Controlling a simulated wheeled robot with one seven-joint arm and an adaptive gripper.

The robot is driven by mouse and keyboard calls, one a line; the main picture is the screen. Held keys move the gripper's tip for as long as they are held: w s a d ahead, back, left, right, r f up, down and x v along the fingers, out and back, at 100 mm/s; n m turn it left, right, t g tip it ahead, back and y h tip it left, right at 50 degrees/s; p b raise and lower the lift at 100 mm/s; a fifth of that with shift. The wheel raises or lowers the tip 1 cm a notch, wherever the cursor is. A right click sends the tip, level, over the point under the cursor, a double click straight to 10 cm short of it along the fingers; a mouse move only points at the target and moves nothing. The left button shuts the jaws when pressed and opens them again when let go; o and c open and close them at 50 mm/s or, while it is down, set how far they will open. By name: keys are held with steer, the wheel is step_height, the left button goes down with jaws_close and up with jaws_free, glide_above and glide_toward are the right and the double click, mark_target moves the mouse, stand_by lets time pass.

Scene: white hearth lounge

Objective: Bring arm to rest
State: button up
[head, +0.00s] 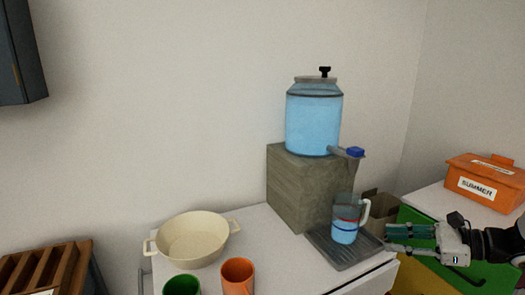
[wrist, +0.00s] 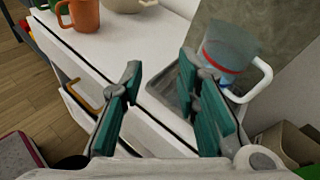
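My gripper (head: 398,240) is at the right in the head view, just right of the drip tray and the measuring jug. In the wrist view its two green-padded fingers (wrist: 163,92) are spread apart with nothing between them. The clear measuring jug (head: 345,231), with red and blue lines, holds blue liquid and stands upright on the drip tray under the tap. Its white handle faces my gripper. The jug (wrist: 229,48) also shows in the wrist view beyond the right finger, apart from it as far as I can tell.
A water dispenser (head: 313,122) with a blue-handled tap stands on a grey block (head: 300,187). The white counter (head: 258,262) also holds a cream pot (head: 192,240), an orange mug (head: 238,276) and a green mug (head: 181,285). An orange SUMMER box (head: 484,183) and a cardboard box (head: 379,209) are at right.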

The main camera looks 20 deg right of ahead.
steer(key=s+a+r+n+g+h+p, duration=0.15)
steer(key=a+r+n+g, duration=0.4)
steer(key=a, duration=0.55)
steer(key=s+a+r+n+g+p, duration=0.25)
steer(key=a+r+n+g, duration=0.2)
steer(key=a+n, duration=0.4)
steer(key=s+a+r+n+t+h+p, duration=0.2)
steer(key=s+a+r+n+h+p, duration=0.3)
steer(key=s+a+r+n+h, duration=0.2)
steer(key=shift+s+a+r+n+t, duration=0.3)
steer(key=shift+s+a+r+n, duration=1.25)
steer(key=shift+s+n, duration=0.9)
steer(key=shift+d+r, duration=0.2)
